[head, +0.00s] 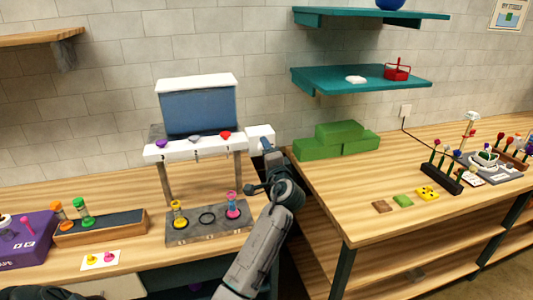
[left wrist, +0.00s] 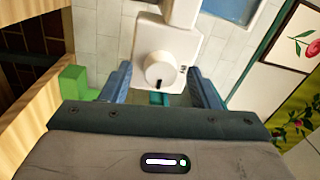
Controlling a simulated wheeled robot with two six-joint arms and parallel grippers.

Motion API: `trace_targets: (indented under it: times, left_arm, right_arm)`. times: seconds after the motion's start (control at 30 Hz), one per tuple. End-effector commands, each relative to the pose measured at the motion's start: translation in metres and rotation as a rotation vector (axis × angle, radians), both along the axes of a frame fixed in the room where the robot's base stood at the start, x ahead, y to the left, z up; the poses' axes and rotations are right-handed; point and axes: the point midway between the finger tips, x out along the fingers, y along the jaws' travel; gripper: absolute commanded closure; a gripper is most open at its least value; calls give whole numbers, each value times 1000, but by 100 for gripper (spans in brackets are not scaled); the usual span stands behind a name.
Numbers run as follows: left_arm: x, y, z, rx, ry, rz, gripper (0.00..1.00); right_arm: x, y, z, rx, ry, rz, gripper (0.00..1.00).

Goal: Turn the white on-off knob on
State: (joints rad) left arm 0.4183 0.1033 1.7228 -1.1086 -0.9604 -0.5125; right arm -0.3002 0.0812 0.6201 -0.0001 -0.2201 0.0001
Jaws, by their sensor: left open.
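The white on-off knob (left wrist: 160,68) is round and sits on the face of a white box. The box shows in the head view (head: 259,131) at the right end of the dispenser stand, with the knob hidden there. A dark mark on the knob points down in the left wrist view, and a small dark label is on the box beside it. My left gripper (head: 267,147) is in front of the box. In the left wrist view its blue fingers (left wrist: 160,88) are open, one on each side of the knob with gaps. My right gripper is not in view.
The stand (head: 202,147) carries a blue tank and coloured knobs above a grey base (head: 208,234) with small vials. Green blocks (head: 340,131) lie right of the box. A purple box (head: 22,254) and a wooden rack (head: 100,231) are at left. Teal shelves (head: 365,82) hang above.

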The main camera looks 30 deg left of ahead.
Motion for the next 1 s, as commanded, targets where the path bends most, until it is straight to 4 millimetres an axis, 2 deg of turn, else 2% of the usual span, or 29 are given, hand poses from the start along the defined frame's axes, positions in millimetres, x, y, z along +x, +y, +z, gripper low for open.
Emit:
trace_targets:
  times: [0.17, 0.4, 0.63, 0.8, 1.0]
  left_arm:
    - [-5, -7, -3, -3, -2, -1, 45]
    - [-35, -42, -11, -7, -3, -2, 45]
    - [-59, -71, -11, -4, 0, -2, 45]
    - [-68, -81, -9, -1, 0, -1, 45]
    - [-70, -82, -8, 1, 0, 0, 45]
  right_arm:
    - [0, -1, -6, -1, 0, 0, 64]
    - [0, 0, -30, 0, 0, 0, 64]
    - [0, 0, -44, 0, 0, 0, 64]
    - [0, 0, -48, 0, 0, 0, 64]
    - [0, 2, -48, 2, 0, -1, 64]
